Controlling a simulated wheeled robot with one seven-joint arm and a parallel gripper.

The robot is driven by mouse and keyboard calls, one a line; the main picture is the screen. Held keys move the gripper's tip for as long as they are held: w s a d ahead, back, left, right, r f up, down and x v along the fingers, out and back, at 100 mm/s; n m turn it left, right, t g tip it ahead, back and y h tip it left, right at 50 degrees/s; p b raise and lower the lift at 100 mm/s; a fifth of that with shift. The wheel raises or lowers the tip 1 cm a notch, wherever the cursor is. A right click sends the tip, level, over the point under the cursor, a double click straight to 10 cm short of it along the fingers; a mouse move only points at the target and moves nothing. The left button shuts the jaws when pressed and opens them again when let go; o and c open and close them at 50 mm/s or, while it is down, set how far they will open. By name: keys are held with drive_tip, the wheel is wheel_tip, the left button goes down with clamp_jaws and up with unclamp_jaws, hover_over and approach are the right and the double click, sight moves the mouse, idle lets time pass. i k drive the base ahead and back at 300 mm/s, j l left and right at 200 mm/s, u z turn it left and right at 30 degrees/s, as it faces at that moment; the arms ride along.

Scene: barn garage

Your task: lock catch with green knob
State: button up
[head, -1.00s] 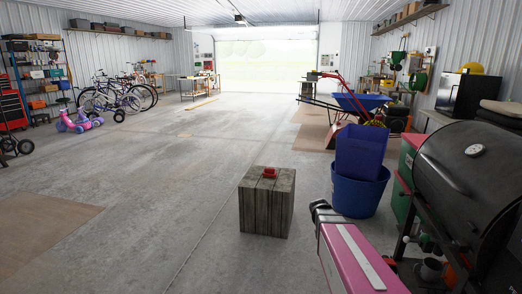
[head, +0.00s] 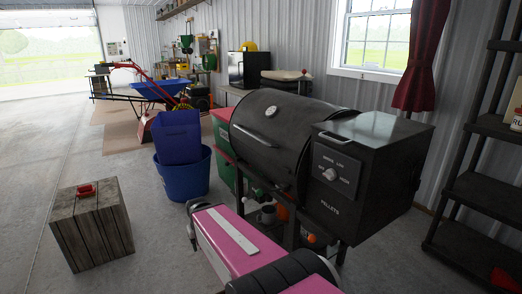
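I cannot make out a catch with a green knob in the head view. A small red object (head: 86,190) sits on top of a weathered wooden crate (head: 95,232) on the floor at the left; it is too small to tell whether it is a catch. Another small red thing (head: 505,279) shows at the lower right edge, partly cut off. Pink and black links of my own arm fill the bottom middle. My gripper is not visible.
A black pellet grill (head: 290,135) with a pale knob stands close ahead. A blue tub (head: 184,180) and a green box (head: 224,165) are left of it. Dark shelves (head: 480,190) stand at the right. A wheelbarrow (head: 155,90) is farther back. Open floor lies at the left.

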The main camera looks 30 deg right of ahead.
sight(259, 192)
drive_tip(key=z, duration=0.7)
drive_tip(key=k+z, duration=0.1)
drive_tip(key=k, duration=0.4)
drive_tip(key=k+l+z, duration=0.1)
drive_tip(key=k, duration=0.35)
